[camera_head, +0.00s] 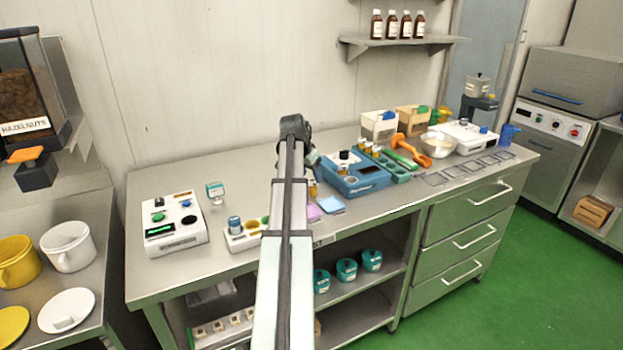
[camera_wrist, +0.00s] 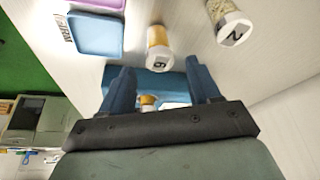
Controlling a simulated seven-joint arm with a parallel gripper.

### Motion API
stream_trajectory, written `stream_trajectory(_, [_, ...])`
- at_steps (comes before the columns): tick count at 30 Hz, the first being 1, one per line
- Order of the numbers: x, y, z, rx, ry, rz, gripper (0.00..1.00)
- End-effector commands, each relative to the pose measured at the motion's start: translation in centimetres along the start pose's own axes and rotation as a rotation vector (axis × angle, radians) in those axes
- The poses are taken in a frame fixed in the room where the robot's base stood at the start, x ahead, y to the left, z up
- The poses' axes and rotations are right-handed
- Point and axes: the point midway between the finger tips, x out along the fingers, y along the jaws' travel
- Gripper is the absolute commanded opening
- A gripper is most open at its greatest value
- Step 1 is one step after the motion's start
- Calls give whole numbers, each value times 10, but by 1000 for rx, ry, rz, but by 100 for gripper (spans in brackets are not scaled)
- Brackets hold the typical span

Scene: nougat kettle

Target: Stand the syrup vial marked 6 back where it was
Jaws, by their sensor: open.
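The vial marked 6 (camera_wrist: 158,45) shows in the wrist view as an amber vial with a white numbered cap, just beyond my fingertips. My gripper (camera_wrist: 160,72) is open, its two blue fingers apart with nothing held between them. The vial seems to stand on the worktop; its base is hard to see. A second vial, marked 2 (camera_wrist: 230,25), is off to the right. In the head view, an amber vial (camera_head: 313,190) shows beside my arm, its number unreadable. My arm hides much of that spot.
A white rack (camera_head: 240,242) with round wells is left of my arm, near a white instrument (camera_head: 175,225).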

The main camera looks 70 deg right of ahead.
Motion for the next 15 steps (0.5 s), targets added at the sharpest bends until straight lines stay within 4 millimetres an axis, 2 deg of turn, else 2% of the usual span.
stream_trajectory(3, [-23,0,0,0,2,-1,62])
stream_trajectory(9, [-57,0,0,0,1,0,62])
stream_trajectory(15, [-81,0,0,0,1,0,62])
